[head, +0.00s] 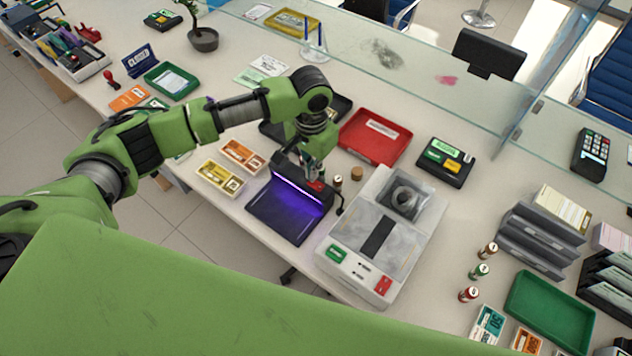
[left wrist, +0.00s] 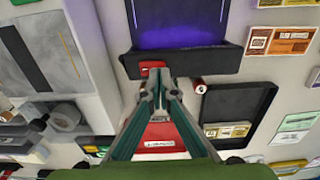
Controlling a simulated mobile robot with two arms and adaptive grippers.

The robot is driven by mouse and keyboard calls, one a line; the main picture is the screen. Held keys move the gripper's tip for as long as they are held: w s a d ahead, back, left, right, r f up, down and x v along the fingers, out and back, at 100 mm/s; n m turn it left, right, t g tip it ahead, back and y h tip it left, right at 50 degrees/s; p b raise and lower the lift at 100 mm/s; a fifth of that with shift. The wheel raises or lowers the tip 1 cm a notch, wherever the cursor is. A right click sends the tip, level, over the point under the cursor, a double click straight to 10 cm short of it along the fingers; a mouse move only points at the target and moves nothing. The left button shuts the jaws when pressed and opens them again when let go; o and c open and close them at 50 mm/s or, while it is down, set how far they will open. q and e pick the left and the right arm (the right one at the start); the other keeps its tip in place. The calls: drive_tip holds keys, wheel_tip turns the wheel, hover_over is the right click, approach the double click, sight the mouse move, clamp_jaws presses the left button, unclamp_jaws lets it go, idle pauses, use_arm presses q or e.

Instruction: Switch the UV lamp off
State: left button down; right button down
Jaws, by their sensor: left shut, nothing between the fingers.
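The UV lamp (head: 283,214) is a dark unit on the counter with a flat pad and a raised bar along its back. It is lit: a bright violet strip glows under the bar, and the violet glow also shows on the lamp in the left wrist view (left wrist: 185,38). A red switch (left wrist: 152,69) sits on the bar near one end. My left gripper (left wrist: 156,92) is shut and empty, its fingertips close by the red switch; contact cannot be told. In the head view the left gripper (head: 312,172) points down behind the bar, partly hiding it. My right gripper is not in view.
A grey counting machine (head: 345,268) stands just right of the lamp. A red tray (head: 372,155) lies behind, with a small cork-coloured piece (head: 357,173) nearby. Banknote bundles (head: 220,180) lie left of the lamp. A glass screen (head: 430,85) runs along the counter's far side.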

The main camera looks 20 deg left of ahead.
use_arm(q)
drive_tip(key=shift+f+b, duration=0.3)
drive_tip(key=shift+f, duration=0.85)
idle(0.9)
wheel_tip(320, 180, up, 7)
drive_tip(key=p, duration=0.8)
drive_tip(key=shift+p, duration=0.3)
idle(0.4)
